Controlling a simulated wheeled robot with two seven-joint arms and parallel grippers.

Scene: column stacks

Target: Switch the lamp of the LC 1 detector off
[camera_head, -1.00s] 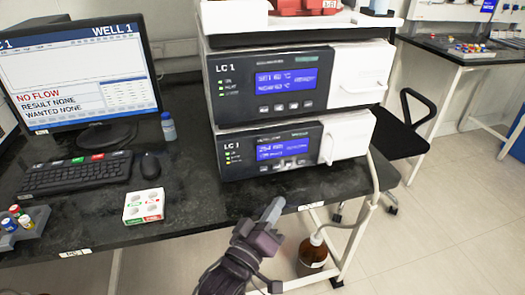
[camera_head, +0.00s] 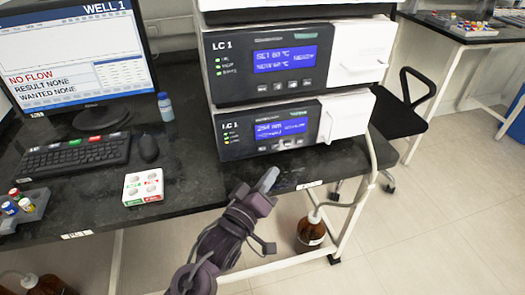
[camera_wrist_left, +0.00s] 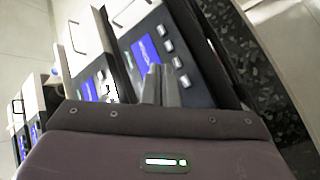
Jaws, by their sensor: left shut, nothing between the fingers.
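The LC 1 detector (camera_head: 235,141) is the lower unit of the stack, with a dark front panel, a lit blue display (camera_head: 281,128) reading 254 nm, small green lights at its left and a row of buttons (camera_head: 287,144) under the display. My left gripper (camera_head: 268,178) is shut and empty, in front of and below the detector's panel, apart from it. In the left wrist view, its shut fingertips (camera_wrist_left: 160,84) show before a dark panel with a blue display (camera_wrist_left: 145,50) and several buttons. My right gripper is not in view.
The LC 1 oven unit (camera_head: 235,70) sits on top of the detector. A keyboard (camera_head: 75,155), mouse (camera_head: 148,148), monitor (camera_head: 75,50) and white button box (camera_head: 143,186) stand left on the black bench (camera_head: 185,190). A brown bottle (camera_head: 311,230) stands on the floor below.

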